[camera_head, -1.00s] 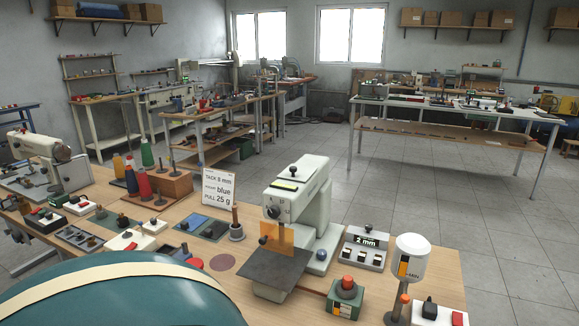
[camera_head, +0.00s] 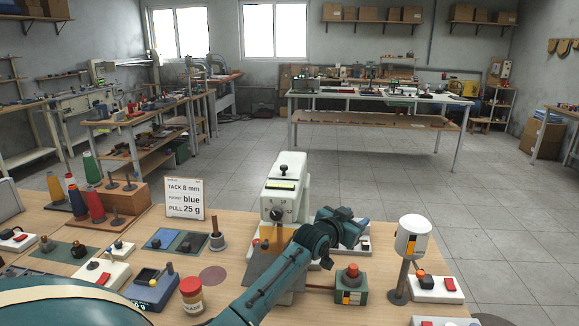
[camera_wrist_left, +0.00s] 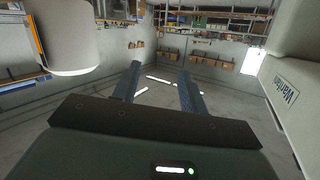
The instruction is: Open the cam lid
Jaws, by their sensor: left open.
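The white machine (camera_head: 287,165) stands at the middle of the bench, with a black knob (camera_head: 284,168) on its flat top. I cannot tell for sure which part is the cam lid; the top with the knob looks closed. My left arm crosses in front of the machine and hides part of its base. My left gripper (camera_head: 350,220) is just right of the machine, its fingertips unclear in the head view. In the left wrist view the two fingers (camera_wrist_left: 160,77) are apart with nothing between them, and the machine's lettered white side (camera_wrist_left: 290,95) is at the right.
A white rounded head on a post (camera_head: 412,238) stands right of my gripper; a white cylinder (camera_wrist_left: 65,35) shows at left in the wrist view. A green box with a red knob (camera_head: 350,283) sits in front. A sign (camera_head: 184,198), jar (camera_head: 191,296) and thread cones are to the left.

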